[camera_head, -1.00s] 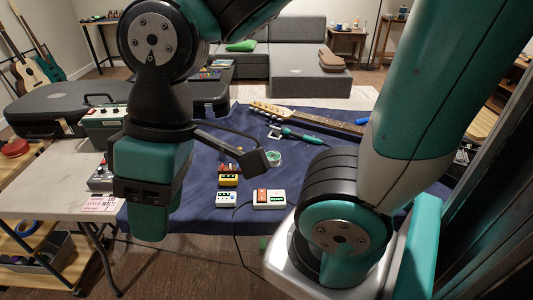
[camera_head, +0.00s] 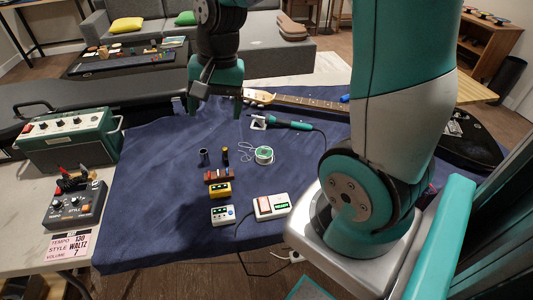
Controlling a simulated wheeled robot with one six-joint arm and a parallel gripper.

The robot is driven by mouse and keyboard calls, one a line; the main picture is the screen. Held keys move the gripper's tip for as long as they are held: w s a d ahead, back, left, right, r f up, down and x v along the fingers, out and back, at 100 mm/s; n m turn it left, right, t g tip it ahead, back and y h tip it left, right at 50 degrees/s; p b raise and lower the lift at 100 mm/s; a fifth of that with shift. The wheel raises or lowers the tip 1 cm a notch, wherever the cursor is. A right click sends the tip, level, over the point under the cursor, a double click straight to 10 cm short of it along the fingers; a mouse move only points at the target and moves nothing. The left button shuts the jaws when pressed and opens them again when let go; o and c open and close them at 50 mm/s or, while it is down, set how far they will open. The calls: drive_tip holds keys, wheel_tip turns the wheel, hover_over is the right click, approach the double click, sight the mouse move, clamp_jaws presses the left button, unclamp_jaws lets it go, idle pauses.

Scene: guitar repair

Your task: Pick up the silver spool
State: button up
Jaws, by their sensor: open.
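A silver-white spool (camera_head: 264,155) with a green face stands on the blue cloth (camera_head: 150,180), with a thin loop of wire at its left. My gripper (camera_head: 214,108) points down over the far part of the cloth, beyond the spool and to its left in the picture. Its two teal fingers are apart, with nothing seen between them. The gripper and the spool are clear of each other.
A dark grey cylinder (camera_head: 203,157) and a black-and-yellow one (camera_head: 225,155) stand left of the spool. A soldering iron (camera_head: 285,122) and a guitar neck (camera_head: 305,103) lie behind it. Pedals, including a yellow one (camera_head: 220,190), sit in front. A green amplifier (camera_head: 65,138) stands left.

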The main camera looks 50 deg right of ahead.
drive_tip(key=w+d+f+m+g+h, duration=0.1)
drive_tip(key=d+f+m, duration=0.3)
drive_tip(key=d+m, duration=0.3)
drive_tip(key=d+f+m+h, duration=0.1)
drive_tip(key=d+f+m, duration=0.3)
drive_tip(key=d, duration=0.5)
hover_over(264, 152)
drive_tip(key=shift+m, duration=0.3)
wheel_tip(264, 152, down, 11)
drive_tip(key=shift+s+d+f, duration=0.1)
drive_tip(key=shift+a+f+p, duration=0.2)
drive_tip(key=shift+f+p, duration=0.4)
drive_tip(key=shift+f, duration=2.35)
drive_tip(key=c, duration=0.9)
